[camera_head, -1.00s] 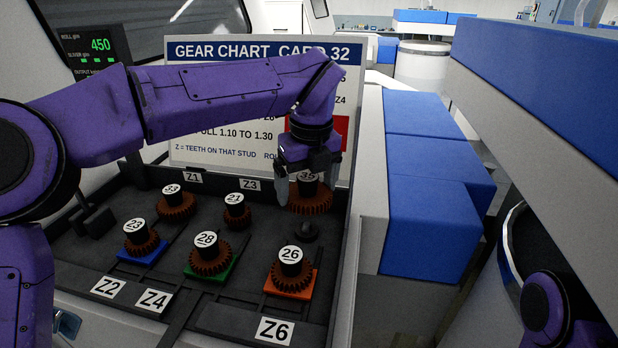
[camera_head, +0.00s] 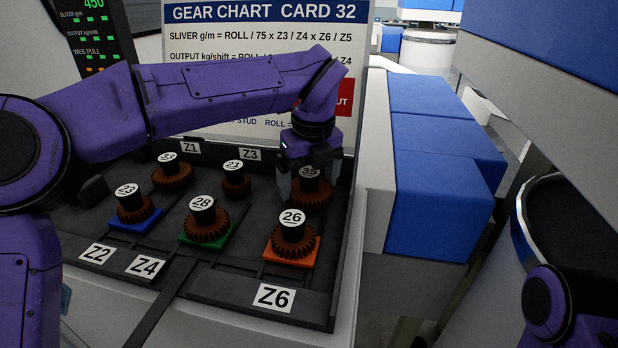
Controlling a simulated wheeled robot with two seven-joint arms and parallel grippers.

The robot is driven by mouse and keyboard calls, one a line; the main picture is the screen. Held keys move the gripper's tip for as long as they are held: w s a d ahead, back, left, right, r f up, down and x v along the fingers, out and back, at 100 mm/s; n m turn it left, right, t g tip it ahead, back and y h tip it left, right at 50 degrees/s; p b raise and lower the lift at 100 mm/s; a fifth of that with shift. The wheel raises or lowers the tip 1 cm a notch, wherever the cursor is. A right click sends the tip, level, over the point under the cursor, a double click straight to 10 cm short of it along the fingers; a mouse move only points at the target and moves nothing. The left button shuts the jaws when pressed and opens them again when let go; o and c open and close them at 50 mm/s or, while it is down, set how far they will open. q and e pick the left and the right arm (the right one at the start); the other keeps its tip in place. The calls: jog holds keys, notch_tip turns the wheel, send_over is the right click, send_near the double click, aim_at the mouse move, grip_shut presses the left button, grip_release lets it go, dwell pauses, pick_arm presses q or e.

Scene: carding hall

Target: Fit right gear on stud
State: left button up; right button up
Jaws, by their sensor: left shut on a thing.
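The brown toothed gear marked 35 (camera_head: 314,197), with a black hub and white cap, is at the right back of the dark gear tray (camera_head: 240,280). My left gripper (camera_head: 307,182) reaches down from above and is shut on this gear's hub. The stud is hidden under the gear, so I cannot tell whether the gear sits fully on it or a little above. The gear looks about level. My right gripper is out of view; only a part of my right arm shows at the lower right.
Gear 26 (camera_head: 292,237) sits on an orange plate in front, gear 28 (camera_head: 206,222) on green, gear 23 (camera_head: 133,205) on blue. Gears 33 (camera_head: 172,174) and 21 (camera_head: 236,184) stand behind. The chart board (camera_head: 250,18) rises close behind the gripper. Blue-topped machinery (camera_head: 435,210) is at right.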

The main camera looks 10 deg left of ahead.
pick_arm(q)
jog(key=o, duration=0.8)
jog(key=shift+o, duration=0.2)
jog(key=r, duration=0.7)
jog(key=s+d+r, duration=0.1)
jog(key=r, duration=0.2)
jog(key=shift+s+r+p, duration=0.1)
jog(key=shift+r+p, duration=0.2)
jog(key=shift+a, duration=0.1)
jog(key=shift+f, duration=0.1)
